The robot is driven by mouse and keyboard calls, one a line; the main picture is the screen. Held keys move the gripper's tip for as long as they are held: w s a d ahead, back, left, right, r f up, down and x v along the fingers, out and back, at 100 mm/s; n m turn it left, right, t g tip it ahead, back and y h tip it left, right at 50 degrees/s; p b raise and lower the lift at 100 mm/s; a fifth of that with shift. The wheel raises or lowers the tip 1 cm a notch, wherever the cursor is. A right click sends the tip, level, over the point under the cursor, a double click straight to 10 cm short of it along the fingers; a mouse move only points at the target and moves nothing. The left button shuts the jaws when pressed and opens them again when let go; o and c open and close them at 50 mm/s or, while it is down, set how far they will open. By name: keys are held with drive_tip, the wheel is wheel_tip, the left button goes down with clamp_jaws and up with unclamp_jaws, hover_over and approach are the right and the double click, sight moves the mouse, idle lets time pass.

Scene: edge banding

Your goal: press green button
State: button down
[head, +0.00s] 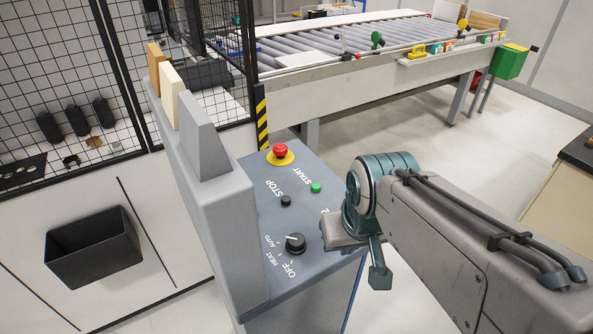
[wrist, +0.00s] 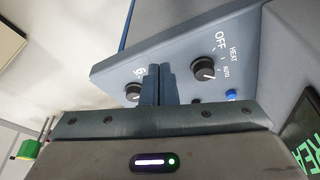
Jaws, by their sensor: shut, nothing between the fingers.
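The green button (head: 316,188) is a small round button on the sloping blue-grey control panel (head: 262,215), beside the START label. In the head view my wrist hangs over the right edge of the panel, below and right of this button, and the fingertips cannot be made out clearly. In the wrist view my gripper (wrist: 159,72) is shut and empty, its two fingers together in front of part of the panel. I cannot make out the green button in the wrist view.
A red emergency stop (head: 281,152) on a yellow base, a black button (head: 286,200) and a black knob (head: 295,243) share the panel. A grey upright housing (head: 228,230) borders it on the left. A roller conveyor (head: 340,45) stands behind. A blue button (wrist: 231,95) shows in the wrist view.

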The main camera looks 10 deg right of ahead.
drive_tip(key=shift+s, duration=0.1)
wheel_tip(320, 180, up, 3)
drive_tip(key=m+t+y+p, duration=0.4)
drive_tip(key=m+y+p, duration=0.15)
drive_tip(key=m, duration=1.45)
hover_over(320, 187)
drive_tip(key=shift+s+p, duration=0.1)
drive_tip(key=shift+p, duration=0.3)
wheel_tip(320, 187, down, 9)
drive_tip(key=b, duration=0.8)
drive_tip(key=shift+r, duration=0.1)
